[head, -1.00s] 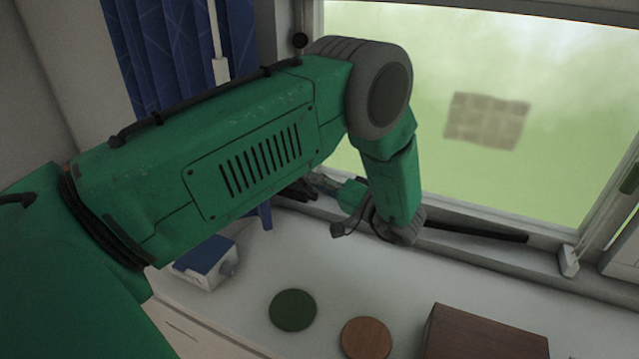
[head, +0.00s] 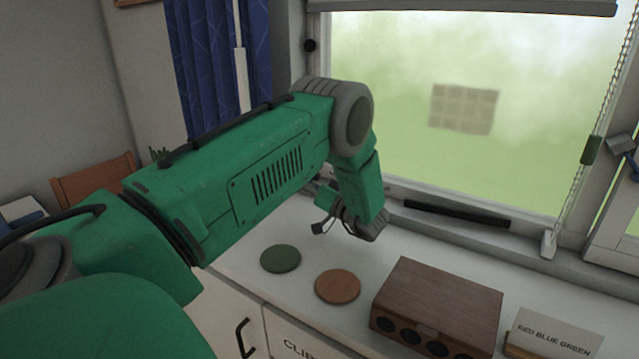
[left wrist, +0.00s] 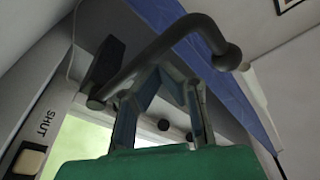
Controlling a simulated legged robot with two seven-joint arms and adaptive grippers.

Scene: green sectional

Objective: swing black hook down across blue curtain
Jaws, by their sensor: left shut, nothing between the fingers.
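The black hook (left wrist: 165,50) shows in the left wrist view as a dark curved bar. It rises from a dark mount at the left, bends over at the top and ends in a rounded tip at the right. My left gripper (left wrist: 172,78) is shut and empty just below the hook. I cannot tell whether the fingers touch it. The blue curtain (left wrist: 228,90) runs behind the hook at the right. In the head view the blue curtain (head: 205,60) hangs left of the window, and my green left arm hides most of the gripper. My right gripper is out of view.
On the white sill surface are a green disc (head: 281,258), an orange-brown disc (head: 338,286), a brown wooden box (head: 437,290) and a lettered block (head: 553,335). A beaded chain (head: 575,190) hangs by the window. A "SHUT" label (left wrist: 40,130) is beside a pale button (left wrist: 27,161).

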